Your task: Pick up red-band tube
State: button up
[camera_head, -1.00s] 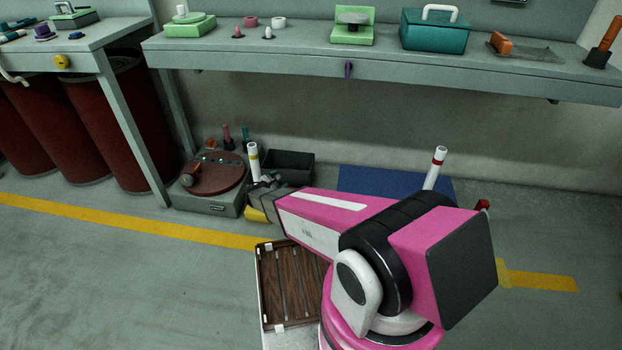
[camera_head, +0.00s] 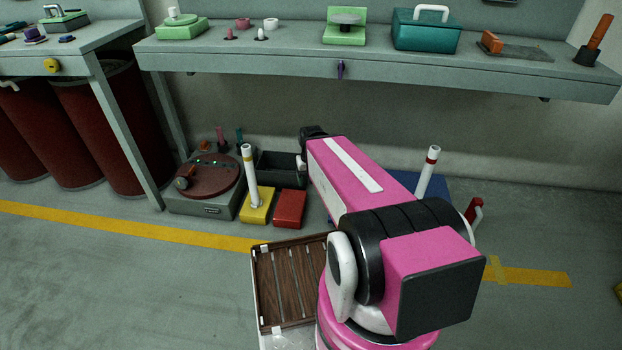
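The red-band tube (camera_head: 426,176) is white with a red band near its top. It stands nearly upright, leaning slightly, by the blue mat (camera_head: 437,186) right of my arm. Its lower end is hidden behind my pink arm. A similar white tube with a yellow band (camera_head: 251,176) stands in a yellow block (camera_head: 257,209) left of my arm. My gripper's fingers are hidden behind my arm, so I cannot see whether they hold anything.
A red block (camera_head: 290,208) sits beside the yellow one, before a dark bin (camera_head: 280,167). A grey box with a round red top (camera_head: 209,176) stands left. The long bench (camera_head: 380,68) overhangs the floor. A slatted wooden tray (camera_head: 292,285) is nearer. A red-handled item (camera_head: 475,209) is right.

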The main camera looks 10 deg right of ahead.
aim_at(432, 158)
jog(key=z, duration=1.5)
jog(key=k+l+u, duration=0.2)
jog(key=l, duration=0.2)
jog(key=i, duration=0.1)
